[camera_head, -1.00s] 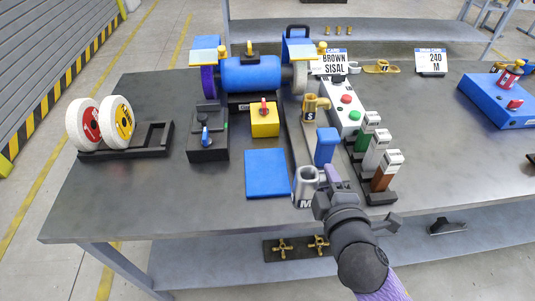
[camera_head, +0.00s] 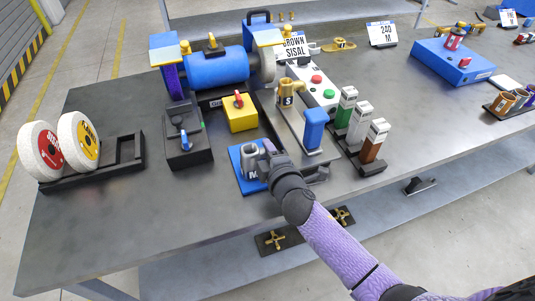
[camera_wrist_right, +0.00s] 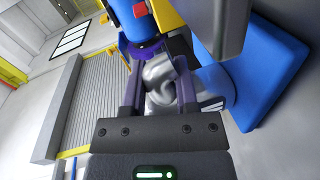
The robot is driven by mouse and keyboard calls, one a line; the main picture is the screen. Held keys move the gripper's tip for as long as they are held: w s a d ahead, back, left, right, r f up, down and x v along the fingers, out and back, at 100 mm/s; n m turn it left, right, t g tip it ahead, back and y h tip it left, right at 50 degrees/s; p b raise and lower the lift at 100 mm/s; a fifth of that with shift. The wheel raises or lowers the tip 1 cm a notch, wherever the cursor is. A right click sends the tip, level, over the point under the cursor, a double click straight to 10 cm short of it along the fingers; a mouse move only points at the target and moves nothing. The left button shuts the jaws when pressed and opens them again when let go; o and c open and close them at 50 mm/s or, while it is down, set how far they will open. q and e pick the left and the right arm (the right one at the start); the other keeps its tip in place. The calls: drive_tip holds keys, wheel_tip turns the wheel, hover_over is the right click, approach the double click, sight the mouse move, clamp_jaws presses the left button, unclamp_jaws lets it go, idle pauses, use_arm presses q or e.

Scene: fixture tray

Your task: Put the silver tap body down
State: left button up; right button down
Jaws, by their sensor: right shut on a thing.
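The silver tap body (camera_head: 249,161), marked M, is upright over the blue square mat (camera_head: 262,186), covering much of it in the head view. I cannot tell whether its base touches the mat. My right gripper (camera_head: 268,150) is shut on the tap body from the right. In the right wrist view the silver tap body (camera_wrist_right: 160,82) sits between the two dark fingers (camera_wrist_right: 158,92), and the blue mat (camera_wrist_right: 268,75) lies to the right. My left gripper is not in view.
Behind the mat stand a yellow box with a red knob (camera_head: 240,112) and a blue grinder (camera_head: 217,68). A black switch box (camera_head: 186,145) is to the left. A blue block (camera_head: 314,128) and a brass tap body (camera_head: 287,92) marked S stand to the right. Bare table lies left of the mat.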

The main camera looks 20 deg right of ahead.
drive_tip(key=shift+c, duration=1.8)
unclamp_jaws()
drive_tip(key=shift+f, duration=0.1)
drive_tip(key=shift+s+r, duration=0.15)
drive_tip(key=shift+r, duration=0.1)
drive_tip(key=s+r+p, duration=0.2)
drive_tip(key=s, duration=0.9)
drive_tip(key=shift+s+d, duration=0.25)
drive_tip(key=shift+s, duration=0.05)
drive_tip(key=shift+r, duration=0.1)
